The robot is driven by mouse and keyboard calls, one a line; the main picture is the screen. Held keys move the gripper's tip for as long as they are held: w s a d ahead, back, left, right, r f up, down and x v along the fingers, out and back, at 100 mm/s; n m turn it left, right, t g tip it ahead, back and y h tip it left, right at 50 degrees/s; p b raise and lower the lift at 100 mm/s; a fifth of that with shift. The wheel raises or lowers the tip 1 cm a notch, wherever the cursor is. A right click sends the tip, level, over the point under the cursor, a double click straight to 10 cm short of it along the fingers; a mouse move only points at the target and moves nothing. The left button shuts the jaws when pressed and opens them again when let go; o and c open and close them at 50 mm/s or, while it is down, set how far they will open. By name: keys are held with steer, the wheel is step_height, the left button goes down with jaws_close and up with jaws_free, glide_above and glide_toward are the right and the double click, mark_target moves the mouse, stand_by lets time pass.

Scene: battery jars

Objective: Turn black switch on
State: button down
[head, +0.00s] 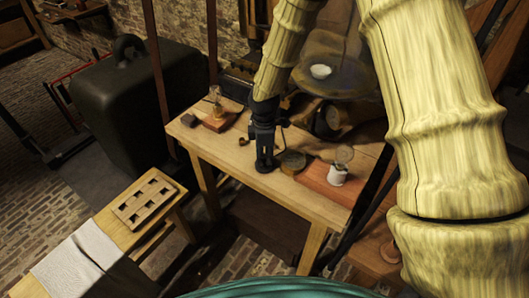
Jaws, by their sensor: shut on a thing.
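My gripper (264,163) is black and points down at the front middle of the wooden table (235,160). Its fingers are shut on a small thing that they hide. I cannot make out a black switch for certain. A round dark disc (292,162) lies just right of the fingers. A glass bulb on a wooden base (217,121) stands at the table's left, with a small dark block (188,120) beside it.
A reddish board (318,181) at the table's right carries a white jar (338,174). A dark round instrument (328,118) stands behind. A lower bench (115,235) with a slotted wooden rack (148,202) is at front left. A large black weight (135,105) stands behind it.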

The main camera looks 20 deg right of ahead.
mark_target(265, 156)
steer(key=m+p, duration=0.1)
steer(key=m, duration=0.3)
steer(key=shift+m, duration=1.8)
steer(key=c, duration=1.2)
jaws_free()
steer(key=shift+r, duration=0.1)
step_height(265, 156, up, 12)
steer(key=shift+d+f, duration=0.1)
